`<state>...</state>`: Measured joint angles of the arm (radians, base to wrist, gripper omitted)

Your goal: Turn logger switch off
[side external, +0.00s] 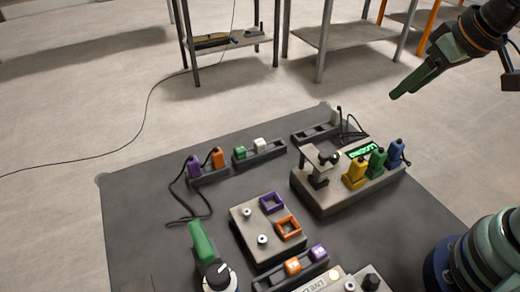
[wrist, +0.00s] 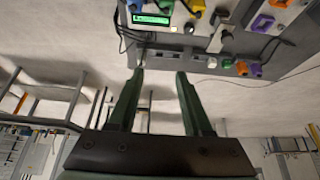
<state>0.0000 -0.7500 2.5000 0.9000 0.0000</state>
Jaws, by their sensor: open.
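A beige box (side external: 335,200) with a lit green display (side external: 361,149) stands at the right of the dark mat. It bears yellow (side external: 356,173), green (side external: 377,162) and blue (side external: 396,153) plugs and a raised plate with a dark knob-like part at its left. In the wrist view its display (wrist: 150,19) shows at the top. I cannot tell which part is the logger switch. My gripper (side external: 396,95) is in the air at the upper right, well apart from the box. In the wrist view its two green fingers (wrist: 160,74) are open with nothing between them.
A beige panel (side external: 245,226) with purple and orange square frames sits mid-mat. Dark racks with coloured plugs (side external: 206,173) line the back. A green-handled part (side external: 202,243) stands at front left. A partly cut-off labelled panel (side external: 335,282) is at the bottom. Mat's left side is clear.

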